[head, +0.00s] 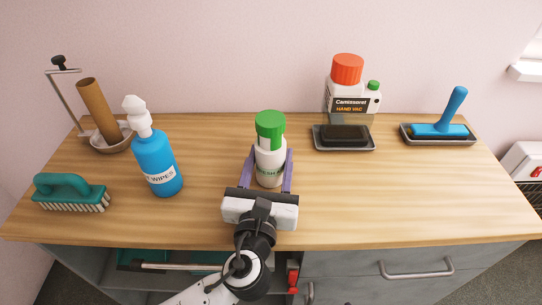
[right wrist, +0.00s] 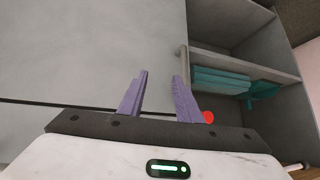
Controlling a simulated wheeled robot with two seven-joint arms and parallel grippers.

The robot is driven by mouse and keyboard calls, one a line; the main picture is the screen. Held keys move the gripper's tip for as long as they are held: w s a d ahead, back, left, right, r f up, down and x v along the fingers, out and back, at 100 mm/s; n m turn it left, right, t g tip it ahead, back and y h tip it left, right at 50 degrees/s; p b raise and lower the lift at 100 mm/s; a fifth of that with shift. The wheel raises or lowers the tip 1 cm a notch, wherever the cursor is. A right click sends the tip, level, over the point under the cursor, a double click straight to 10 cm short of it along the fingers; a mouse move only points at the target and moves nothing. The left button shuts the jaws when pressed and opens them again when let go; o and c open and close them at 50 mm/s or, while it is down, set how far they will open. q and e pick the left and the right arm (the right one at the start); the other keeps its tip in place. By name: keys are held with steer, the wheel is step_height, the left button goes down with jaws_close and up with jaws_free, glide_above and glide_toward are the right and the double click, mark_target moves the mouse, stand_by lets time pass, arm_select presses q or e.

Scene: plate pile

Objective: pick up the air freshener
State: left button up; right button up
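The air freshener is a white bottle with a green cap (head: 270,130) and a label that partly reads "RESH". It stands upright on the wooden counter in the middle of the head view. My left gripper (head: 269,172) is at its front, with one purple finger on each side of the bottle's lower body. The fingers look very near its sides; whether they touch it I cannot tell. My right gripper (right wrist: 159,95) is open and empty in the right wrist view, facing the grey cabinet front. It does not show in the head view.
On the wooden counter (head: 350,210), a blue spray bottle (head: 156,162) and teal brush (head: 70,191) stand left. Clear counter lies right of the gripper. An open shelf (right wrist: 240,65) is below.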

mark_target(268, 131)
arm_select(q)
steer(key=c, duration=0.6)
step_height(268, 131, up, 10)
steer(key=shift+r+p, duration=0.1)
steer(key=shift+p, duration=1.05)
